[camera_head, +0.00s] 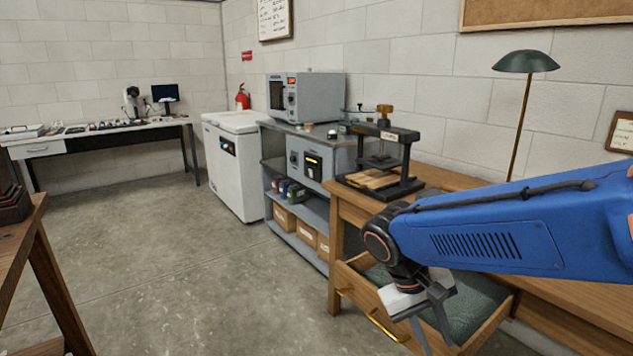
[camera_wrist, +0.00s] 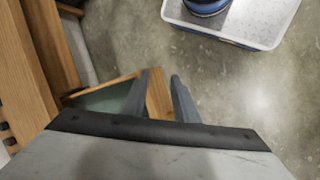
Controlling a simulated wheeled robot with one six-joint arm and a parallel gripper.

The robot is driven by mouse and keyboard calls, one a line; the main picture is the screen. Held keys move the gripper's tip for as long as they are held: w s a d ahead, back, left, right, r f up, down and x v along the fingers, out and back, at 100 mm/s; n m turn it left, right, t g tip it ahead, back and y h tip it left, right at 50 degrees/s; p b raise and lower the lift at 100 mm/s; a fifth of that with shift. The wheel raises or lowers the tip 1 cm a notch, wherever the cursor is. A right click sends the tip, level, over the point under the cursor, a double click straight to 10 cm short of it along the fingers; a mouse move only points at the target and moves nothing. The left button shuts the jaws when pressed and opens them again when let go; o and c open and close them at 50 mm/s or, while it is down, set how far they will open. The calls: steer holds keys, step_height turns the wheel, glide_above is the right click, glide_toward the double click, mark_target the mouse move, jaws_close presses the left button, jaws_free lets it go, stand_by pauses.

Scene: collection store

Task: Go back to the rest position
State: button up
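My blue arm reaches in from the right in the head view. My gripper (camera_head: 432,335) points down in front of the wooden bench, over the open drawer (camera_head: 361,313). The drawer has a wooden front, a brass handle and a green lining. In the wrist view my gripper (camera_wrist: 160,82) has its two fingers apart, with nothing held between them. The drawer (camera_wrist: 158,98) shows behind and between the fingers, and its green inside is partly hidden by one finger. The exact height of the fingertips over the drawer cannot be told.
A black press (camera_head: 385,155) with a brass knob stands on the bench (camera_head: 445,178), with a green lamp (camera_head: 525,62) behind. A grey shelf unit (camera_head: 313,207) and white chest freezer (camera_head: 230,165) stand further left. Another wooden table (camera_head: 35,235) is at left. The floor between is clear.

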steer(key=s+d+r+m+t+y, duration=0.1)
steer(key=s+d+t+y, duration=0.3)
steer(key=s, duration=0.4)
steer(key=shift+s+d+r+t+y, duration=0.2)
steer(key=shift+d+r+t+y, duration=0.25)
steer(key=shift+d+t, duration=0.45)
